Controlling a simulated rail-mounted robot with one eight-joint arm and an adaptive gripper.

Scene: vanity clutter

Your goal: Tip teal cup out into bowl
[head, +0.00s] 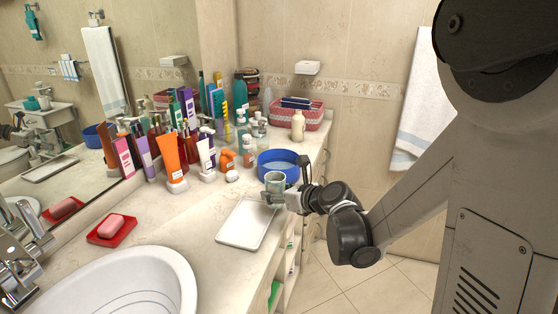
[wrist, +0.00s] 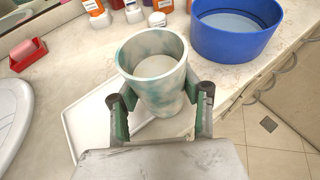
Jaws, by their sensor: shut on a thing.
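The teal cup (wrist: 154,78), mottled teal and white, is upright between the fingers of my gripper (wrist: 160,100). My gripper is shut on it. In the head view the cup (head: 275,181) is held above the far end of the white tray, in front of the bowl. The cup's mouth faces up; its inside looks pale, and I cannot tell what it holds. The blue bowl (wrist: 236,40) stands on the counter to the right of and beyond the cup in the wrist view. In the head view the bowl (head: 282,164) is just behind the cup, with something pale inside.
A white tray (head: 246,236) lies on the counter below the cup. Several tubes and bottles, including an orange tube (head: 169,157), crowd the mirror side. A red soap dish (head: 99,238) and the sink (head: 117,281) are nearer. A pink basket (head: 306,117) stands at the back.

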